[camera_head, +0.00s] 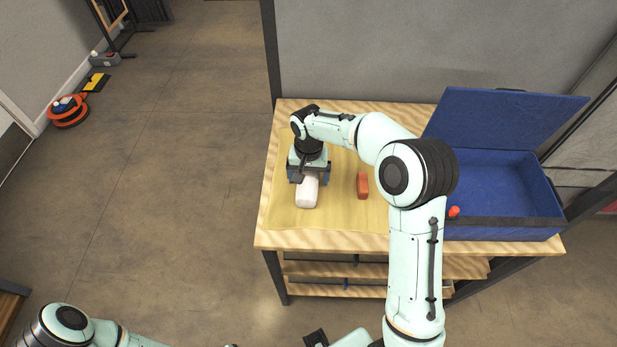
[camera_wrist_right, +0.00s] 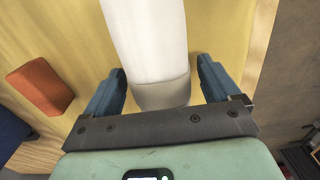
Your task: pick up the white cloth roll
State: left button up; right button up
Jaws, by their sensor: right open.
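The white cloth roll (camera_head: 307,193) lies on a yellow cloth (camera_head: 345,218) on the wooden table, its near end showing below my right gripper in the head view. My right gripper (camera_head: 308,181) is open over the roll's far end. In the right wrist view the white roll (camera_wrist_right: 148,40) runs between the two blue fingers of my right gripper (camera_wrist_right: 162,88), with a gap on each side. Its end in the wrist view is shaded. My left arm shows at the bottom left of the head view, but I cannot make out its gripper's fingers.
An orange-red block (camera_head: 362,185) lies right of the roll; it also shows in the wrist view (camera_wrist_right: 42,86). An open blue case (camera_head: 505,232) stands at the table's right, with a small red thing (camera_head: 454,211) at its front left. A grey panel (camera_head: 350,50) stands behind the table.

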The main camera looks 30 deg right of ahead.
jog(key=c, duration=1.1)
